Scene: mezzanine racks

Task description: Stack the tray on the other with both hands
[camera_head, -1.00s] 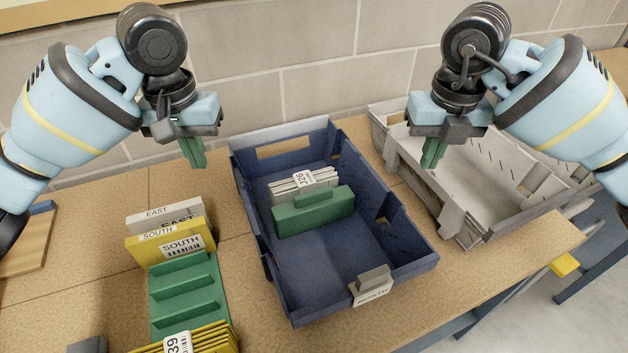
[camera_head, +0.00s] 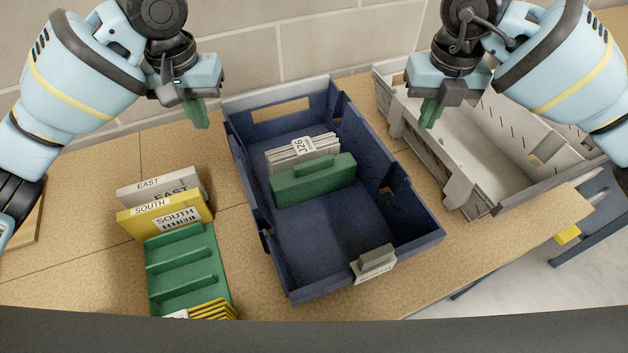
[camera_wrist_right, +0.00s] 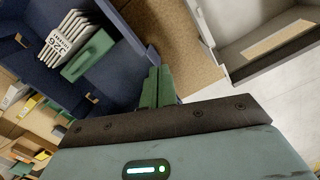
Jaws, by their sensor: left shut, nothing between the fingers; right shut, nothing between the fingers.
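A blue tray (camera_head: 330,250) stands on the table in the middle of the head view. It holds a bundle of white cards with a label (camera_head: 302,150) and a green block with a handle (camera_head: 314,181). A grey-white tray (camera_head: 458,190) stands to its right, apart from it and looking empty. My left gripper (camera_head: 201,114) is shut and empty, above and left of the blue tray's far end. My right gripper (camera_head: 430,112) is shut and empty, over the grey tray's left side. In the right wrist view its green fingers (camera_wrist_right: 158,88) are together, between the two trays.
Left of the blue tray stand a white EAST box (camera_head: 160,187), a yellow SOUTH box (camera_head: 168,215) and a green slotted rack (camera_head: 182,268) with yellow cards. A grey clip with a tag (camera_head: 374,262) sits on the blue tray's near wall. A block wall is behind.

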